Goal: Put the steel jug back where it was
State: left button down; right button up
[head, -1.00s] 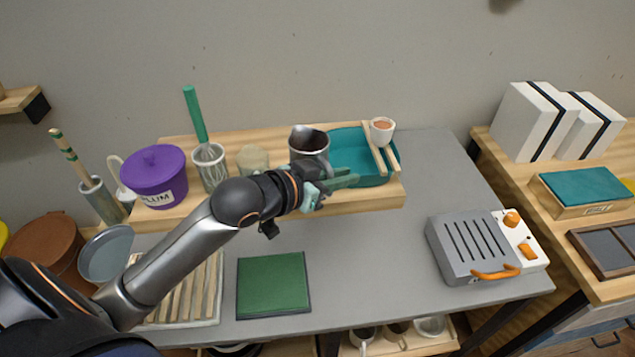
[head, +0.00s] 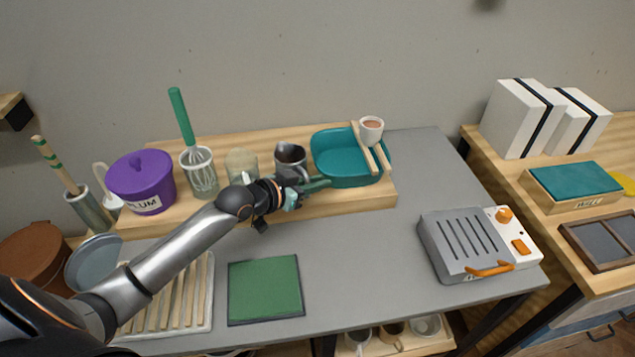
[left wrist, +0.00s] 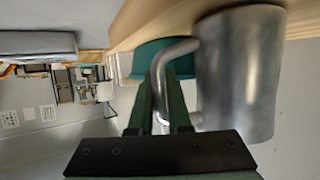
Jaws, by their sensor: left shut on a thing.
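The steel jug (head: 291,158) is upright at the wooden riser on the grey table, between a clear glass and a teal dish. My left gripper (head: 318,184) reaches in from the left in front of it, its green fingers pointing right. In the left wrist view the jug (left wrist: 240,75) fills the right side, and the green fingers (left wrist: 161,108) are shut on its handle (left wrist: 163,72). The jug's base is close to the wooden board; I cannot tell whether it touches. My wrist hides the jug's lower part in the head view. My right gripper is out of view.
The glass (head: 241,166) stands just left of the jug, and the teal dish (head: 346,172) just right. A whisk jar (head: 200,178), purple pot (head: 142,182) and cup (head: 371,130) are also on the riser (head: 225,205). A green mat (head: 265,289) lies in front.

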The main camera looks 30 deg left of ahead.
pick_arm(q)
jog(key=shift+f, duration=0.15)
jog(key=c, duration=0.9)
grip_release()
jog(key=shift+o, duration=0.2)
jog(key=shift+r, duration=0.2)
jog(key=v, duration=1.2)
jog(key=shift+p, duration=0.35)
